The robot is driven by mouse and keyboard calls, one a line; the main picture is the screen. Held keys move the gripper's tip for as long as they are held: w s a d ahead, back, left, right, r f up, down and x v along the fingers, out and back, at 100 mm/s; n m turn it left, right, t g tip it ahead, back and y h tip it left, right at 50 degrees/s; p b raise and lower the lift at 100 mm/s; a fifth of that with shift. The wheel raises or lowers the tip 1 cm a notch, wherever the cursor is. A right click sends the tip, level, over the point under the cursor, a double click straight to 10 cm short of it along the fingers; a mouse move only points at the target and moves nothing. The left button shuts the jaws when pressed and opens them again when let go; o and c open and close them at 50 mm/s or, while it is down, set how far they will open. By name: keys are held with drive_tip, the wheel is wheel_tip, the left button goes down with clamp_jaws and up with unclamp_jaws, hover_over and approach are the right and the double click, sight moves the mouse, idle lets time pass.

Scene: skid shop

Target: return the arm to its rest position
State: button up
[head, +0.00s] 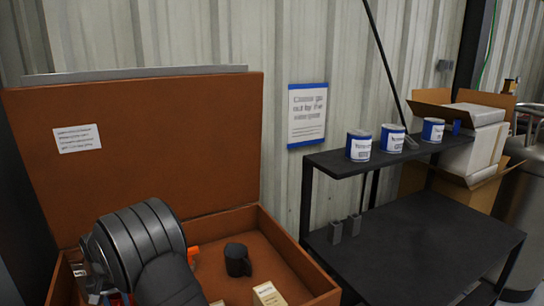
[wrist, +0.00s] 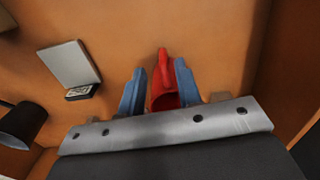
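My arm, with a dark ribbed sleeve, reaches down into an open orange-brown crate (head: 292,262) at the left of the head view. My gripper (wrist: 160,85) shows in the wrist view, its two blue fingers spread apart over the crate's orange floor. A red object (wrist: 164,92) shows between the fingers, close to both; a narrow strip of floor shows beside its upper part, and whether it touches the right finger is unclear. In the head view the fingertips are mostly hidden behind my arm.
A black mug (head: 237,260) and a small cream box (head: 268,294) are in the crate. The raised lid (head: 130,150) stands behind. A dark shelf unit (head: 412,245) with blue-and-white cans (head: 392,139) stands at right, cardboard boxes (head: 478,150) beyond. Space above the crate looks clear.

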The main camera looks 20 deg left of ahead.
drive_tip(key=w+d+r, duration=0.6)
drive_tip(key=d, duration=0.3)
drive_tip(key=w+a+m, duration=0.2)
drive_tip(key=w+m, duration=0.7)
drive_tip(key=m, duration=0.1)
drive_tip(key=w+a+r+m, duration=0.1)
drive_tip(key=w+a+m, duration=0.2)
drive_tip(key=w+m, duration=0.5)
drive_tip(key=shift+w+a+m, duration=0.2)
drive_tip(key=shift+w+m, duration=0.2)
drive_tip(key=shift+m, duration=0.9)
drive_tip(key=shift+r, duration=0.1)
